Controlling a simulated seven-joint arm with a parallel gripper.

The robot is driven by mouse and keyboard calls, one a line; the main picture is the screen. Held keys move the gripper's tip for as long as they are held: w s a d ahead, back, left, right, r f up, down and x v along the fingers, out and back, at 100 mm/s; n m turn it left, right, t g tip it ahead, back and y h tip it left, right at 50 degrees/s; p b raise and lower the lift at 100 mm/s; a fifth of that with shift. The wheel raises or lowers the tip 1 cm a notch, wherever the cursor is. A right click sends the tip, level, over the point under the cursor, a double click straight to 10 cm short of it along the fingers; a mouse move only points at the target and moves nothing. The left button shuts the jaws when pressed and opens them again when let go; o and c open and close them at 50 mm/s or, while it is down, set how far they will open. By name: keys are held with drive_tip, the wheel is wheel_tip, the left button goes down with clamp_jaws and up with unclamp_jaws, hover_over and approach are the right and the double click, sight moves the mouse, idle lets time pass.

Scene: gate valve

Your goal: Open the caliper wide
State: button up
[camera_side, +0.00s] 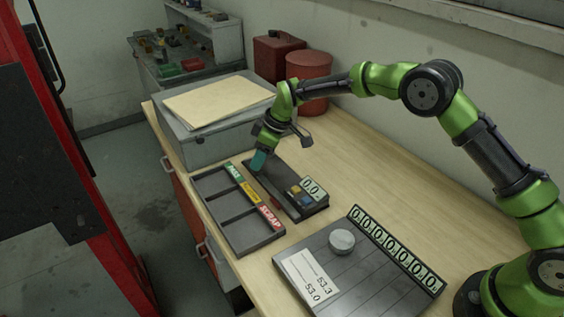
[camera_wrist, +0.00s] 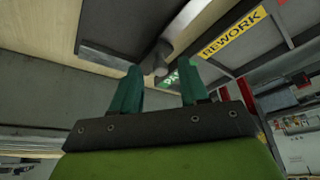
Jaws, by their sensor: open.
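The caliper (camera_side: 288,204) is a dark, long device lying on the bench beside the sorting tray. Its display (camera_side: 313,187) seems to read 0.0, and small yellow and blue parts sit near that end. My gripper (camera_side: 259,161), with teal fingers, points down at the caliper's far end. In the wrist view my gripper (camera_wrist: 160,82) is open, its two fingers apart. A grey jaw-like metal part (camera_wrist: 157,55) of the caliper shows between and beyond the fingertips. I cannot tell whether the fingers touch it. Nothing is seen held.
A slatted plate (camera_side: 345,275) with a round knob, a paper card and a digit row is in front. A grey box (camera_side: 205,139) and red containers (camera_side: 308,82) stand behind.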

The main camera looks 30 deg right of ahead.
drive_tip(key=shift+f, duration=0.15)
clamp_jaws()
idle(0.4)
drive_tip(key=shift+s, duration=3.55)
unclamp_jaws()
